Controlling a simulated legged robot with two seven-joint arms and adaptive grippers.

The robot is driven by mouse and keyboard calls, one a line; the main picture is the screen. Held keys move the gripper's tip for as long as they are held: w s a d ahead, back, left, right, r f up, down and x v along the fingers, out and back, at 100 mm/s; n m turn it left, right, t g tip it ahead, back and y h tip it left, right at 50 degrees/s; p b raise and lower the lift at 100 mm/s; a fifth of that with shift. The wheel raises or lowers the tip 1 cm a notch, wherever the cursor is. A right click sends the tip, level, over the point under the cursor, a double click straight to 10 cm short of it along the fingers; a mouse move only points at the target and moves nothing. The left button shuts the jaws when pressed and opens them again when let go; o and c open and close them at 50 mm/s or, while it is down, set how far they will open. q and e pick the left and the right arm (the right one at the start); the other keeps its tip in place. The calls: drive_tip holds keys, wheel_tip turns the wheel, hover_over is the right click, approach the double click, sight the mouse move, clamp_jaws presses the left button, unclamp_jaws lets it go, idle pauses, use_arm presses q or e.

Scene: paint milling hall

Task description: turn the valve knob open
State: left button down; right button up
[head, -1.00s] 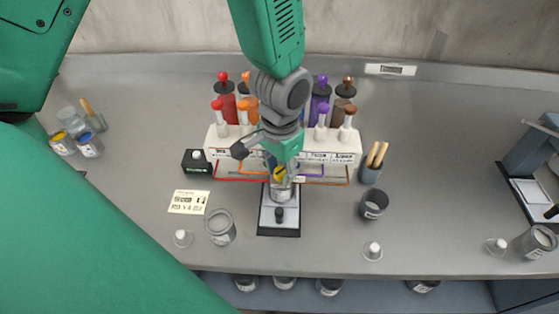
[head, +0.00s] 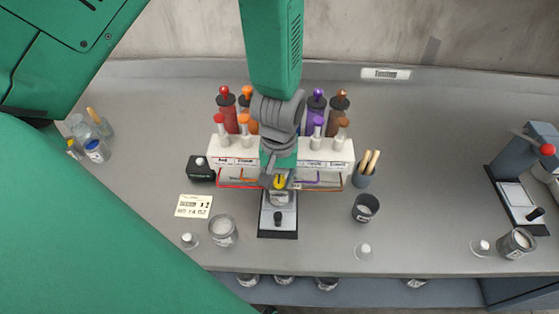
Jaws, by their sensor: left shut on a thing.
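My left gripper (head: 280,177) comes down from the top centre, in front of the middle of the white paint rack (head: 228,165). It is shut on what looks like the yellow valve knob (head: 279,184). The fingers hide most of the knob, so its exact angle cannot be told. A small cup (head: 279,198) stands just below the knob on a black-edged scale (head: 278,222). My right gripper is not in view.
Bottles with red, orange, purple and brown tops stand in and behind the rack. A glass jar (head: 222,232) is left of the scale, a dark cup (head: 365,208) right. A black box (head: 201,169) and label card (head: 194,206) lie left.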

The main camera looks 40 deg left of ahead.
sight(280, 178)
use_arm(q)
drive_tip(key=shift+w+r+n, duration=0.1)
drive_tip(key=shift+w+n, duration=0.2)
drive_tip(key=shift+w, duration=0.05)
drive_tip(key=c, duration=1.3)
unclamp_jaws()
drive_tip(key=shift+o, duration=0.2)
drive_tip(key=shift+s, duration=0.1)
drive_tip(key=shift+r, duration=0.3)
wheel_tip(280, 178, up, 11)
